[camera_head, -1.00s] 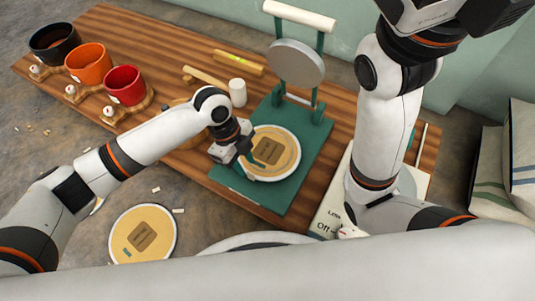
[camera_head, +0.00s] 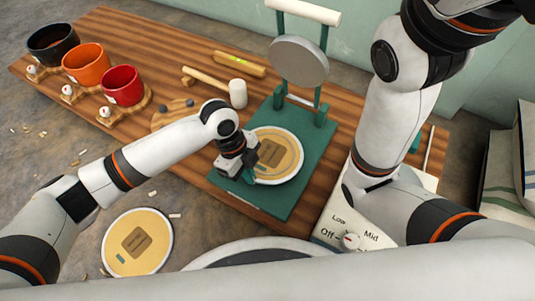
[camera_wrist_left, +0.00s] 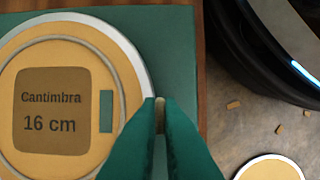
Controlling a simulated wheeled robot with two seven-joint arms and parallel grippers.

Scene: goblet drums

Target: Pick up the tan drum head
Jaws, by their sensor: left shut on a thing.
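The tan drum head (camera_head: 283,153) is a flat disc with a pale rim and a brown label. It lies on the green press base (camera_head: 232,188). In the left wrist view the drum head (camera_wrist_left: 85,60) shows the label "Cantimbra 16 cm". My left gripper (camera_head: 252,172) is at the drum head's near-left edge. In the wrist view its green fingers (camera_wrist_left: 160,115) are shut on the rim at the disc's right side, and the fingers hide part of the rim. The gripper of my right arm is out of view.
A grey round press plate (camera_head: 299,62) stands behind the disc. A mallet (camera_head: 237,93) lies on the wooden table. Black (camera_head: 54,43), orange (camera_head: 86,64) and red (camera_head: 123,86) cups stand at the back left. Another tan disc (camera_head: 137,243) is on the floor. A dial box (camera_head: 345,238) sits at right.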

